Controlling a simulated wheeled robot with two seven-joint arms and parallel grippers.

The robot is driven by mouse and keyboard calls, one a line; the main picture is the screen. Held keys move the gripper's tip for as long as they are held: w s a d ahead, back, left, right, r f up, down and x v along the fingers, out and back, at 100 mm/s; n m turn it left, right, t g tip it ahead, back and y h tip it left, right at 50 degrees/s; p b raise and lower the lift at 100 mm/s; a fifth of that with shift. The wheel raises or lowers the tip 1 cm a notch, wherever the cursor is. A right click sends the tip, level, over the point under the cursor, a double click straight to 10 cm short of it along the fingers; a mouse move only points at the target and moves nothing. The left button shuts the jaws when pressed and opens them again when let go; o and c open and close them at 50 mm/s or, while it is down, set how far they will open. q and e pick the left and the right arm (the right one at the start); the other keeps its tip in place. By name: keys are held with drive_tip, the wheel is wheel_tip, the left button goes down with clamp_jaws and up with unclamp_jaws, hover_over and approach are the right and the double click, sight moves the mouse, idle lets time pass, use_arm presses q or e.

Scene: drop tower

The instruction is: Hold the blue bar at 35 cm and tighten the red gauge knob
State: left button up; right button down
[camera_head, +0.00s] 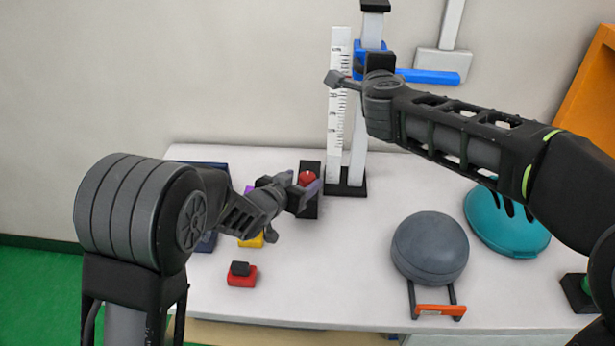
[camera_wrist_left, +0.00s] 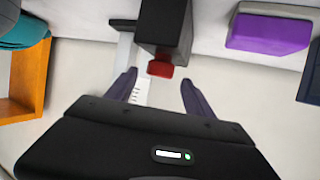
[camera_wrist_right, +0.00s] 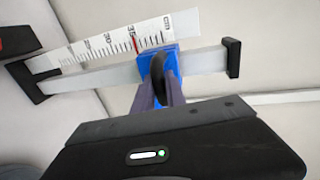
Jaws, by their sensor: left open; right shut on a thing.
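The blue bar (camera_head: 430,76) sits high on the upright post beside the white ruler (camera_head: 338,110). There a red line on the ruler (camera_wrist_right: 97,43) stands at the 35 mark. The red knob (camera_head: 306,178) is on a dark block (camera_head: 309,205) on the table. My left gripper (camera_wrist_left: 159,78) is open, and the red knob (camera_wrist_left: 160,69) lies between its fingertips in the left wrist view, with gaps both sides. Whether the fingers reach past it I cannot tell.
A purple block (camera_wrist_left: 268,34) lies near the dark block. Red (camera_head: 242,279) and yellow (camera_head: 252,240) blocks lie in front on the white table. A grey round thing (camera_head: 430,245) and a teal dome (camera_head: 505,225) stand on the right. The front middle is clear.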

sight(306, 178)
use_arm(q)
drive_tip(key=x, duration=0.4)
drive_tip(key=shift+c, duration=0.5)
clamp_jaws()
